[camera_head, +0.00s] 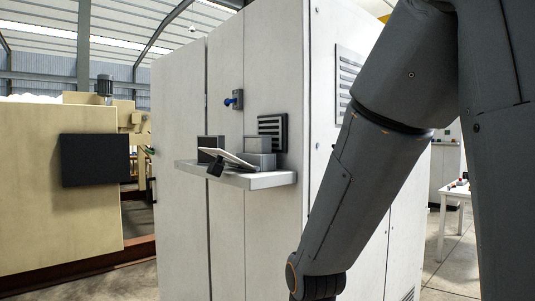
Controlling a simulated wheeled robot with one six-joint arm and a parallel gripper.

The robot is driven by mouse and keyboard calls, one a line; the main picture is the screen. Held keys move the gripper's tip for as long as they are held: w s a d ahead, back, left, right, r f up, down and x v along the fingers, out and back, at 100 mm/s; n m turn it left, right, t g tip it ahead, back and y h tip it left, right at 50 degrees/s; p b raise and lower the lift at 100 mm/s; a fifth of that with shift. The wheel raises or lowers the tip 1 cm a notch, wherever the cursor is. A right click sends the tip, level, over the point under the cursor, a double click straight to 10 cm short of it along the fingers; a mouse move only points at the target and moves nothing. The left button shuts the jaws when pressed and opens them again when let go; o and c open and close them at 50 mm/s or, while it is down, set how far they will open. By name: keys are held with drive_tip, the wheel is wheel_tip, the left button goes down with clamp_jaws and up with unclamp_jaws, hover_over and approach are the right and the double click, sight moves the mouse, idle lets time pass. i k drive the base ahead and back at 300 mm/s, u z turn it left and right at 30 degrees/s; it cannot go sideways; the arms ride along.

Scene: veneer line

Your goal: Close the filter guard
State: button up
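A white cabinet (225,220) stands in the middle of the view. A dark louvred panel (272,122) sits on its front, just above a shelf; it may be the filter guard, but I cannot tell for sure. A light louvred vent (347,75) is on the cabinet's right side, partly hidden by my arm. I cannot tell whether either one is open or shut. My arm crosses the right half of the view and runs down to the bottom edge. My gripper is out of view below.
A shelf (272,181) juts from the cabinet front, holding grey boxes (259,144) and a tilted tablet (227,157). A blue-handled switch (233,100) is above. A beige machine (40,215) with a black panel (95,160) stands left. A white table (455,195) is at right.

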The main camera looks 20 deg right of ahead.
sight(215, 169)
drive_tip(key=z, duration=1.85)
drive_tip(key=k, duration=0.35)
drive_tip(key=u, duration=1)
